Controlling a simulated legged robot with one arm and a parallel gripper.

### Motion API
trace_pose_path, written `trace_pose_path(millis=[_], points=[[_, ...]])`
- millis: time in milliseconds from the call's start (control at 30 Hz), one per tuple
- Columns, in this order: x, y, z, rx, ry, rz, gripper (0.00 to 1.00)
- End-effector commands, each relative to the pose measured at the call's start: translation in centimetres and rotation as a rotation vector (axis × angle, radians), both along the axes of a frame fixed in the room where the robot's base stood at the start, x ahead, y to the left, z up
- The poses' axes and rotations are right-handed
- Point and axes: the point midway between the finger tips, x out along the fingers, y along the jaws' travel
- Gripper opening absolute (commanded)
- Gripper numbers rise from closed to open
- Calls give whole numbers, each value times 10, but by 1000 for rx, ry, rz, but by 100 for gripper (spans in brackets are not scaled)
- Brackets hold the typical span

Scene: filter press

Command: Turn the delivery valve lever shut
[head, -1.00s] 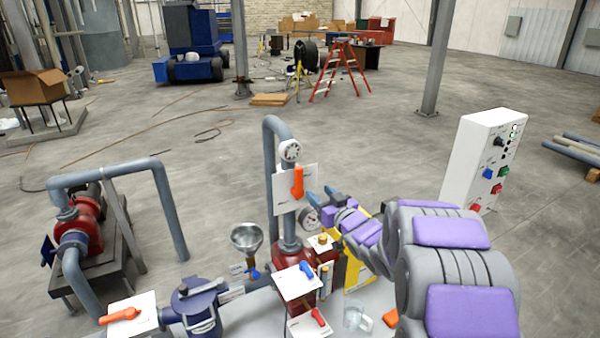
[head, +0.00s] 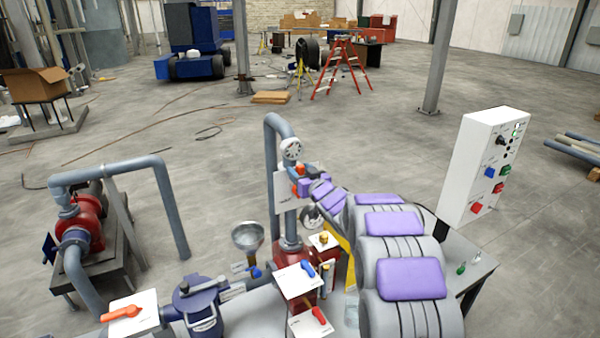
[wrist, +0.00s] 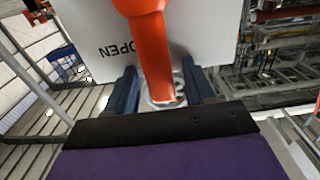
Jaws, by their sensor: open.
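An orange lever (head: 299,169) is on the upright grey pipe, in front of a white plate (head: 281,196). In the wrist view the orange lever (wrist: 150,50) runs down between my two blue fingers. The plate behind it (wrist: 90,40) reads OPEN, seen upside down. My gripper (wrist: 160,88) is open around the lever, with a finger on each side. Whether either finger touches it I cannot tell. In the head view my gripper (head: 300,184) covers the lower part of the lever.
A gauge (head: 291,149) sits just above the lever. A second orange lever (head: 122,313) is at lower left. A white control box (head: 483,165) stands at right.

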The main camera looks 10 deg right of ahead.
Motion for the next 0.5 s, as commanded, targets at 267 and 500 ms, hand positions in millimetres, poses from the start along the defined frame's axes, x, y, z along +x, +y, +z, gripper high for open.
trace_pose_path(millis=[267, 500], points=[[2, 1, -1, 0, 2, 0, 53], [2, 1, -1, 0, 2, 0, 37]])
